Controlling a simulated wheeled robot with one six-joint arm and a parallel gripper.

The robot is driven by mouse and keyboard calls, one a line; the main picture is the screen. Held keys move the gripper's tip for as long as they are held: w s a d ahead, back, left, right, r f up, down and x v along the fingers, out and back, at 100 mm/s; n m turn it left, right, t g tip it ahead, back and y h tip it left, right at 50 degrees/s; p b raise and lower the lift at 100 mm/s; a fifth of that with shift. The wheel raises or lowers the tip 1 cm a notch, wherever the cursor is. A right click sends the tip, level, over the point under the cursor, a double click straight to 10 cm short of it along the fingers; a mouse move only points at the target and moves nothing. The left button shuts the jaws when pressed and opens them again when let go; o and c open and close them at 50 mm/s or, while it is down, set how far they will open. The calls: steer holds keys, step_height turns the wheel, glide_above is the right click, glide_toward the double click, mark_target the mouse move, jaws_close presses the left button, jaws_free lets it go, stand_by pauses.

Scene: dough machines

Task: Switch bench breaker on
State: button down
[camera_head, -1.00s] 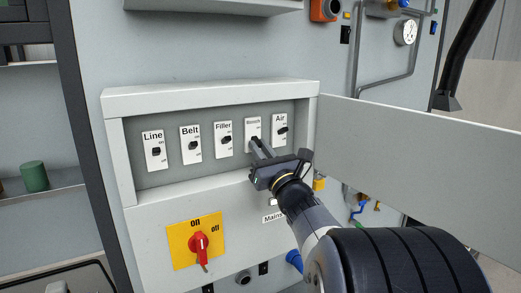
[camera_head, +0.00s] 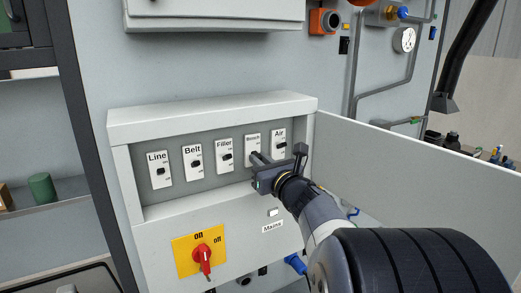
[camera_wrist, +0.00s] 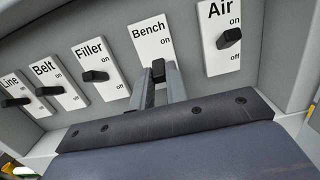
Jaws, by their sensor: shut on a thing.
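The Bench breaker (camera_head: 252,138) is a white plate with a black toggle in a row of labelled breakers in a recessed grey panel. In the wrist view, the plate (camera_wrist: 150,38) reads "Bench", with "on" above the toggle; its lower "off" mark is hidden by my finger. My gripper (camera_head: 256,157) reaches the plate from the lower right. In the wrist view, the two fingertips (camera_wrist: 158,76) are shut on the black Bench toggle (camera_wrist: 158,66), one on each side. The toggle's exact position is hard to tell behind the fingers.
The Air breaker (camera_head: 279,142) is close on the right; the Filler (camera_head: 226,156), Belt (camera_head: 194,163) and Line (camera_head: 160,171) breakers are on the left. An open white door (camera_head: 410,170) stands right of the panel. A red Mains knob (camera_head: 203,256) on yellow sits below.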

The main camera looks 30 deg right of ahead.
mark_target(255, 152)
steer(key=shift+r+g+p, duration=0.35)
steer(key=shift+g+p, duration=0.15)
steer(key=shift+g, duration=0.3)
steer(key=shift+r+g+p, duration=0.35)
steer(key=shift+g+p, duration=0.15)
steer(key=shift+g, duration=0.3)
steer(key=shift+w+r+g, duration=0.1)
steer(key=shift+r+g, duration=0.2)
steer(key=shift+g, duration=0.6)
steer(key=shift+w+r+g, duration=0.1)
steer(key=shift+r+g, duration=0.15)
steer(key=shift+g, duration=0.65)
steer(key=shift+w+r+g, duration=0.1)
steer(key=shift+r+g, duration=0.2)
steer(key=shift+g, duration=0.6)
steer(key=shift+r+g, duration=0.1)
steer(key=shift+g, duration=0.2)
steer(key=c, duration=1.4)
jaws_free()
steer(key=b+v, duration=0.1)
steer(key=v, duration=0.9)
steer(key=shift+s+r, duration=0.25)
steer(key=shift+a, duration=0.15)
